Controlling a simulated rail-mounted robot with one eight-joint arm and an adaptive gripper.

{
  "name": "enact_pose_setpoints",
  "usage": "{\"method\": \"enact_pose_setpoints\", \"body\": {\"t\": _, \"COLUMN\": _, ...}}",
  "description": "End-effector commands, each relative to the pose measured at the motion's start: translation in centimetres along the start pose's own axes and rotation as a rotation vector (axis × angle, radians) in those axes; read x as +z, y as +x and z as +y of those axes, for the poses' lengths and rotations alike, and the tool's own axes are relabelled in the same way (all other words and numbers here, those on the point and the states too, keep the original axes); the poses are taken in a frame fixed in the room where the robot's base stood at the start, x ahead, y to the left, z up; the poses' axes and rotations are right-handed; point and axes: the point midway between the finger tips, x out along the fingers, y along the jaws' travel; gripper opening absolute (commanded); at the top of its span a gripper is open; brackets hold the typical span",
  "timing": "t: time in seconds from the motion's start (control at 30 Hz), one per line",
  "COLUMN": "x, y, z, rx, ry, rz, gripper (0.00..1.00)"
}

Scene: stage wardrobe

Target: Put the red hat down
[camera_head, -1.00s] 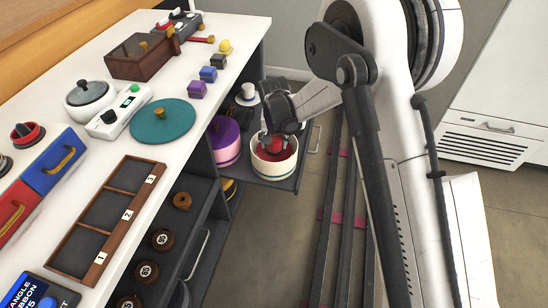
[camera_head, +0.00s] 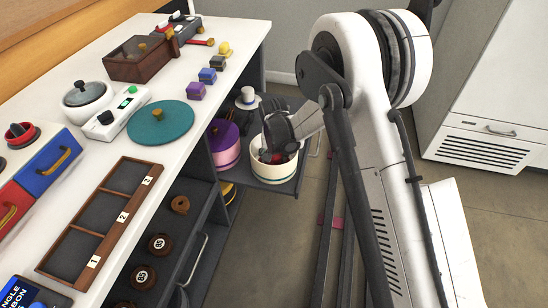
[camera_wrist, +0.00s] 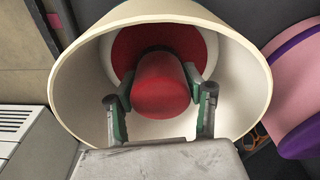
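The red hat (camera_wrist: 165,85) is inside the cream round hat box (camera_wrist: 90,70), crown toward the wrist camera; a white ring shows around its red brim. My gripper (camera_wrist: 158,85) reaches into the box with one finger on each side of the crown, and both fingertips appear to press its sides. In the head view my gripper (camera_head: 280,153) is at the mouth of the cream box (camera_head: 272,171), with only a little red visible. Whether the brim touches the box floor is hidden.
The box stands on a dark pulled-out shelf (camera_head: 284,187) beside the counter (camera_head: 215,120). A purple-lidded pink box (camera_head: 224,148) is just left of it. A small white hat (camera_head: 247,99) stands behind. A teal disc (camera_head: 160,122) lies on the counter.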

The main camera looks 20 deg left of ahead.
Motion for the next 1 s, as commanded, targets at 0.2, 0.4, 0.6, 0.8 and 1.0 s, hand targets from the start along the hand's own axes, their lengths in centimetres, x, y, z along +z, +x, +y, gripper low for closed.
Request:
{"method": "enact_pose_setpoints", "body": {"t": 0.2, "x": 0.0, "y": 0.0, "z": 0.0, "rx": 0.0, "ry": 0.0, "rz": 0.0, "gripper": 0.66}}
{"method": "enact_pose_setpoints", "body": {"t": 0.4, "x": 0.0, "y": -0.1, "z": 0.0, "rx": 0.0, "ry": 0.0, "rz": 0.0, "gripper": 0.66}}
{"method": "enact_pose_setpoints", "body": {"t": 0.6, "x": -0.1, "y": -1.9, "z": 0.0, "rx": 0.0, "ry": 0.0, "rz": 0.0, "gripper": 0.66}}
{"method": "enact_pose_setpoints", "body": {"t": 0.8, "x": -0.1, "y": -6.0, "z": 0.0, "rx": 0.0, "ry": 0.0, "rz": 0.0, "gripper": 0.66}}
{"method": "enact_pose_setpoints", "body": {"t": 1.0, "x": -0.1, "y": -9.7, "z": 0.0, "rx": 0.0, "ry": 0.0, "rz": 0.0, "gripper": 0.66}}
